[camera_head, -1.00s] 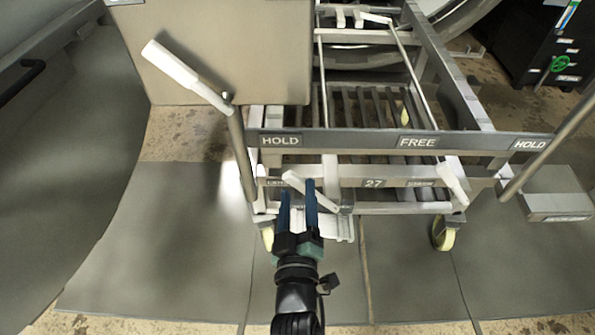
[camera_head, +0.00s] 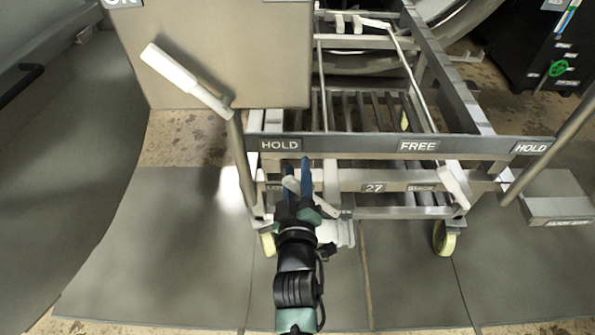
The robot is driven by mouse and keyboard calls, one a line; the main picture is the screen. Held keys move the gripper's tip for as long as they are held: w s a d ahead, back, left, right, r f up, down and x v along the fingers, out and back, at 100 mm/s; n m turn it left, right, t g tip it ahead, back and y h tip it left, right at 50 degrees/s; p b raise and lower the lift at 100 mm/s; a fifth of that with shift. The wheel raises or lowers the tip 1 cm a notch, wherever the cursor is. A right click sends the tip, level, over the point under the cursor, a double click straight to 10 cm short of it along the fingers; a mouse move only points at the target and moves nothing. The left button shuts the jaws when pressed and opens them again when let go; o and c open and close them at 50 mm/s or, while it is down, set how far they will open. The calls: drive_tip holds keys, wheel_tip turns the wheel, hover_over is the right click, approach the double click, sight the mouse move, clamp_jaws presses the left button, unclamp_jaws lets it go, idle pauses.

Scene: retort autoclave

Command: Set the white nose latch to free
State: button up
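The white nose latch (camera_head: 324,208) is a short lever low on the front of the metal cart (camera_head: 350,198). It slants up to the left, its free end on the side of the left HOLD plate (camera_head: 280,145). The FREE plate (camera_head: 418,146) is farther right on the same rail. My gripper (camera_head: 298,168) has two blue fingers, spread apart, pointing away from me at the cart front. The latch's upper end shows between and behind the fingers; whether they touch it I cannot tell. My gripper partly hides the latch.
A long white-gripped handle (camera_head: 170,69) leans at the left. A grey box-like panel (camera_head: 220,55) stands behind it. Grey floor mats are clear in front.

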clamp_jaws()
idle(1.1)
